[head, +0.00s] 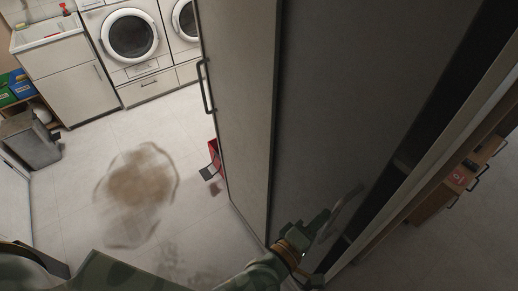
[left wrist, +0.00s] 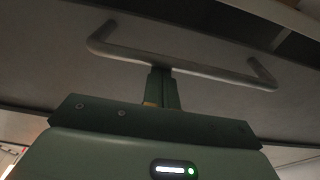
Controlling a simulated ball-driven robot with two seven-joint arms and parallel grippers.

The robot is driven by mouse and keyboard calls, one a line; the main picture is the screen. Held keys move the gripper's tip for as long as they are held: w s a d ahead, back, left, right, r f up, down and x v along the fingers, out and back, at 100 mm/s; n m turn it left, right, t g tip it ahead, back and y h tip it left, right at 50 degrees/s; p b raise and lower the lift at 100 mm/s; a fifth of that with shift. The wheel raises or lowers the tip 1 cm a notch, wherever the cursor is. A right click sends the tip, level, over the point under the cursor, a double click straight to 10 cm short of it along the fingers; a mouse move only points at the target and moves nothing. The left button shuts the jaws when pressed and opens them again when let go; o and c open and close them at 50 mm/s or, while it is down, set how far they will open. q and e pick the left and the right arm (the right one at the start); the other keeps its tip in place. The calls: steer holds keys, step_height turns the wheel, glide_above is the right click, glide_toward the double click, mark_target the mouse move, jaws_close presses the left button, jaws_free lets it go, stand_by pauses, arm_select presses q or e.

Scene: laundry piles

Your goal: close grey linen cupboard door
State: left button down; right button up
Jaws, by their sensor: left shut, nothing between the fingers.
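The grey linen cupboard fills the right half of the head view. Its shaded grey door (head: 345,100) carries a bar handle (head: 347,207) low near its right edge. A dark gap shows between that edge and the pale frame (head: 440,135), so the door looks ajar. My left gripper (head: 322,222) is shut and empty, at the door beside the handle. In the left wrist view the shut fingers (left wrist: 162,85) point at the middle of the handle bar (left wrist: 205,69). I cannot tell whether they touch it or the door. My right gripper is not in view.
A lighter cupboard face (head: 237,80) with its own handle stands left of the shaded door. Washing machines (head: 130,38) and a grey bin (head: 30,142) stand at the back left. The floor has a brown stain (head: 137,192). A wooden drawer unit (head: 465,180) is at right.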

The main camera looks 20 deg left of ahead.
arm_select(q)
steer(key=shift+s+d+f, duration=0.1)
steer(key=shift+s+d, duration=0.6)
steer(key=shift+d, duration=0.2)
steer(key=shift+s+d, duration=0.7)
steer(key=shift+d, duration=0.15)
